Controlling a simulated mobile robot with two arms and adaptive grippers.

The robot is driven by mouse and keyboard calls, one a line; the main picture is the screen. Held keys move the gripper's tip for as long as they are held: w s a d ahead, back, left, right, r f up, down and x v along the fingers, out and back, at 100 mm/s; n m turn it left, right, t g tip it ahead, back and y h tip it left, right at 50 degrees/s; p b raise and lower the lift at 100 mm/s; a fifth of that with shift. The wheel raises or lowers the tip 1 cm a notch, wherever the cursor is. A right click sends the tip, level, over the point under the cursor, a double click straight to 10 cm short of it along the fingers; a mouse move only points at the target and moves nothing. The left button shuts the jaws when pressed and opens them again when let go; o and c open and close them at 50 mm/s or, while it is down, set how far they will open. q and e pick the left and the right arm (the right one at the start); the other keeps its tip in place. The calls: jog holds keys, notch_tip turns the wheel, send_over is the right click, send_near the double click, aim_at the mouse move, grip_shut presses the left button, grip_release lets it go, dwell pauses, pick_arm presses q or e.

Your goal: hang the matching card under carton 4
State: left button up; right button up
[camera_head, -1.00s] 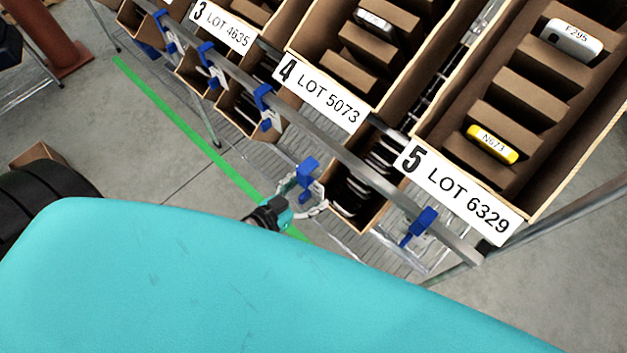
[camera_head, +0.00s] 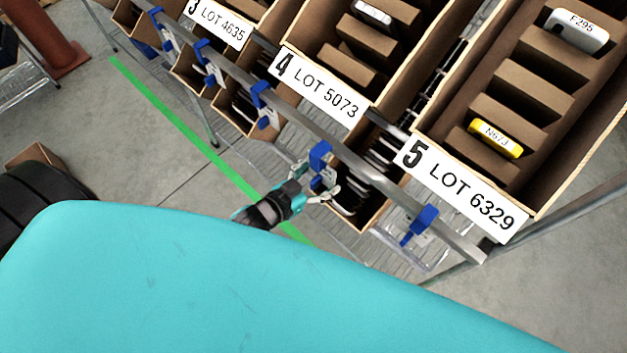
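Carton 4 (camera_head: 393,95) is a tilted brown carton with a label (camera_head: 318,86) reading "4 LOT 5073". A metal rail (camera_head: 385,185) runs below the carton labels. My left gripper (camera_head: 327,188) is near this rail, below and slightly right of label 4. It appears shut on a card with a blue clip (camera_head: 320,155); the clip is at or just below the rail, and I cannot tell whether it touches. The card's face is mostly hidden by the fingers and unreadable. My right gripper is not in view.
Other blue clips with pale cards hang along the rail, one under carton 5 (camera_head: 420,222) and one left of label 4 (camera_head: 260,95). Carton 5's label (camera_head: 460,187) reads "5 LOT 6329". More cartons sit underneath. A green line (camera_head: 185,132) crosses the open floor.

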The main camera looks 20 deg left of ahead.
pick_arm(q)
jog(key=shift+w+d, duration=0.25)
jog(key=shift+w, duration=0.35)
jog(key=shift+w+d+b, duration=0.25)
jog(key=shift+w+b, duration=0.2)
jog(key=shift+w, duration=0.25)
jog(key=shift+w+d+b, duration=0.25)
jog(key=shift+w+b, duration=0.15)
jog(key=shift+w, duration=0.3)
jog(key=shift+w+f+b, duration=0.1)
jog(key=shift+f+b, duration=0.35)
jog(key=shift+f, duration=0.35)
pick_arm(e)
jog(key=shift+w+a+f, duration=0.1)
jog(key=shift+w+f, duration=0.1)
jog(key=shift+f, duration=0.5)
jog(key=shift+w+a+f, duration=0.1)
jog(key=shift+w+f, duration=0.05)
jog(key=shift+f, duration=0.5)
